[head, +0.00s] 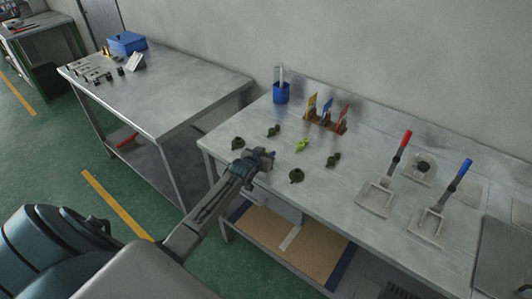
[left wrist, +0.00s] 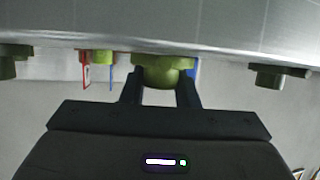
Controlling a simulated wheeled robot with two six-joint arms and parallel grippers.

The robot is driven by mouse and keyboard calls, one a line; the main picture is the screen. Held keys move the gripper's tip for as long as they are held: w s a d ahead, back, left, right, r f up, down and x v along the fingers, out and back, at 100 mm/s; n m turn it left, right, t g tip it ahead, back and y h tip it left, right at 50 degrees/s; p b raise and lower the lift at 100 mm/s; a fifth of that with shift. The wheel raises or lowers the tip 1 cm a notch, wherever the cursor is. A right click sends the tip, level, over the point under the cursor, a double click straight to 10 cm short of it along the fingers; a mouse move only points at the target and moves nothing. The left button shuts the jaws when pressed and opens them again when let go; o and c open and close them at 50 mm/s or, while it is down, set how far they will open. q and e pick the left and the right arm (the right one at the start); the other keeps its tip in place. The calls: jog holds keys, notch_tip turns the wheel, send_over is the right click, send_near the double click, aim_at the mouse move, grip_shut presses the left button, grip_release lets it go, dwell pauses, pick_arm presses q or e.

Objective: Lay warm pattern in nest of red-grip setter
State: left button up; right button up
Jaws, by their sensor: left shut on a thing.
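My left gripper (head: 264,157) is low over the front left of the right-hand table. In the left wrist view it (left wrist: 161,88) is shut on an olive-green pattern (left wrist: 163,74), which sits between the two fingers. In the head view the gripper hides this pattern. I cannot tell whether it touches the tabletop. The red-grip setter (head: 376,197) lies at the right of the table, its handle (head: 402,147) tilted up. I see no pattern on it. The blue-grip setter (head: 427,226) lies to its right. My right gripper is not in view.
Several other green patterns stand around the gripper, including a bright green one (head: 302,145) and dark ones (head: 296,176) (head: 333,160). A flag rack (head: 326,122) and a blue cup (head: 281,93) stand behind. The tabletop between patterns and setters is clear.

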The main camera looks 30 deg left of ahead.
pick_arm(q)
jog(key=shift+f, duration=0.15)
jog(key=o, duration=0.9)
jog(key=shift+o, duration=0.2)
